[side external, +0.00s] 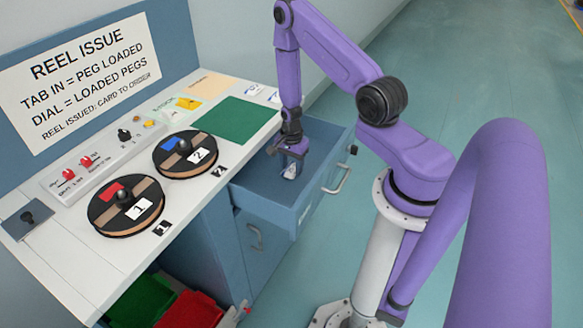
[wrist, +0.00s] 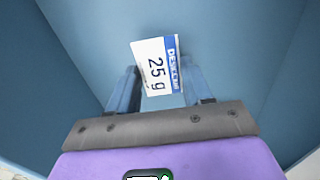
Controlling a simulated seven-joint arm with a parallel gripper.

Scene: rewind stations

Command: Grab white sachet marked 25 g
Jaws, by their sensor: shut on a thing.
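The white sachet (wrist: 154,68) marked "25 g", with a blue strip along one side, is between the fingers of my gripper (wrist: 158,90) in the wrist view. My gripper is shut on it. In the side view my gripper (side external: 291,160) reaches down into the open blue drawer (side external: 265,200), and the sachet (side external: 290,171) shows as a small white patch at the fingertips. I cannot tell whether the sachet touches the drawer floor.
The drawer walls surround my gripper. On the white counter beside it are a green mat (side external: 237,120), reel 1 (side external: 125,205), reel 2 (side external: 185,153) and a switch panel (side external: 105,160). Red (side external: 192,312) and green (side external: 140,298) bins stand below. Open floor lies to the right.

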